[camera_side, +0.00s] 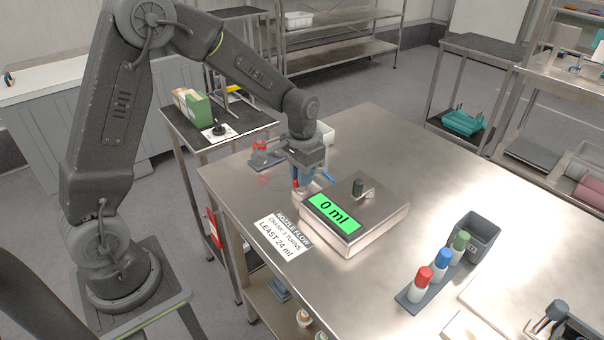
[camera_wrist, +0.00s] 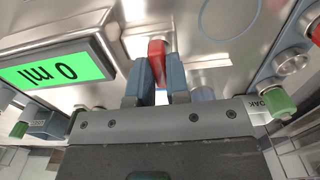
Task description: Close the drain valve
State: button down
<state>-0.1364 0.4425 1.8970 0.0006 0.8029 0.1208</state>
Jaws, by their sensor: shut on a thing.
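A red handle (camera_wrist: 157,48), which looks like the drain valve's lever, shows between my fingers in the wrist view. My gripper (camera_wrist: 160,72) is shut on it, one blue-grey finger on each side. The lower part of the handle is hidden by the fingers. In the side view my gripper (camera_side: 302,181) is low at the left end of a metal box (camera_side: 375,222).
A label (camera_side: 281,236) on the table mentions nozzle flow and crank turns. A rack (camera_side: 411,293) with red, blue and green capped bottles stands at front right beside a grey bin (camera_side: 476,236). Red fittings (camera_side: 262,152) sit behind my gripper. The table's right back is clear.

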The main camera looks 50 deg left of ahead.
jog(key=c, duration=1.1)
grip_release()
notch_tip(320, 180, up, 14)
jog(key=s+d+r+t, duration=0.1)
jog(key=s+d+t, duration=0.1)
jog(key=s, duration=0.8)
jog(key=s+d+r+t, duration=0.2)
jog(key=s+d+t, duration=0.1)
jog(key=s, duration=0.8)
jog(key=shift+d+t, duration=0.3)
jog(key=shift+d, duration=0.05)
